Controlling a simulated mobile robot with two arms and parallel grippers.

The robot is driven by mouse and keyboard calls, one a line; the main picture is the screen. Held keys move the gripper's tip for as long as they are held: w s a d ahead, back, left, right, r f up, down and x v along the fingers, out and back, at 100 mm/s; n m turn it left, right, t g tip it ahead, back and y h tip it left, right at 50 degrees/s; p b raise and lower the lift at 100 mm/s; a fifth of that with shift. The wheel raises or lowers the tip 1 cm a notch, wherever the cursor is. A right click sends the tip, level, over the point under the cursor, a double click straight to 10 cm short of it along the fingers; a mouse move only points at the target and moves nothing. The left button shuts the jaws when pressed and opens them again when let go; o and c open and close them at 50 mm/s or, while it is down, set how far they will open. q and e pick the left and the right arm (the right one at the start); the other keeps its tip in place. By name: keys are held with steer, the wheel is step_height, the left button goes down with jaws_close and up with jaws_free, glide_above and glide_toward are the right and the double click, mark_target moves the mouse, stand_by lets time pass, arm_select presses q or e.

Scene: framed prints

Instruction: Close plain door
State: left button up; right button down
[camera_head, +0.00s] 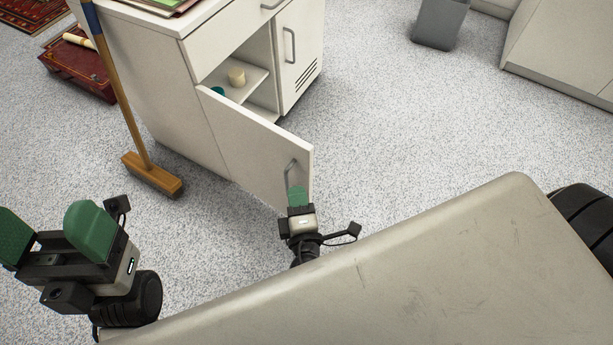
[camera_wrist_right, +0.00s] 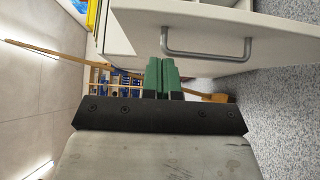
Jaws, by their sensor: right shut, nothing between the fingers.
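The plain door (camera_head: 250,148) of the white cabinet (camera_head: 165,80) stands swung wide open toward me. It has a bar handle (camera_head: 288,174) near its free edge; the handle also shows large in the right wrist view (camera_wrist_right: 207,55). My right gripper (camera_head: 297,196) is shut and empty beside the door's free end, close to the handle; I cannot tell whether it touches. Its green fingers show pressed together in the right wrist view (camera_wrist_right: 162,78). My left gripper (camera_head: 52,238) is open and empty at the lower left, away from the cabinet.
The vented door (camera_head: 300,55) beside the opening is shut. A broom (camera_head: 150,175) stands left of the cabinet, near a red case (camera_head: 80,70). A grey bin (camera_head: 439,24) stands far right; carpet between is clear.

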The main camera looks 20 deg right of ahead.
mark_target(305, 164)
steer(key=w+d, duration=0.2)
steer(key=w, duration=0.1)
steer(key=shift+d, duration=0.35)
steer(key=shift+w+d, duration=0.4)
steer(key=shift+d, duration=0.15)
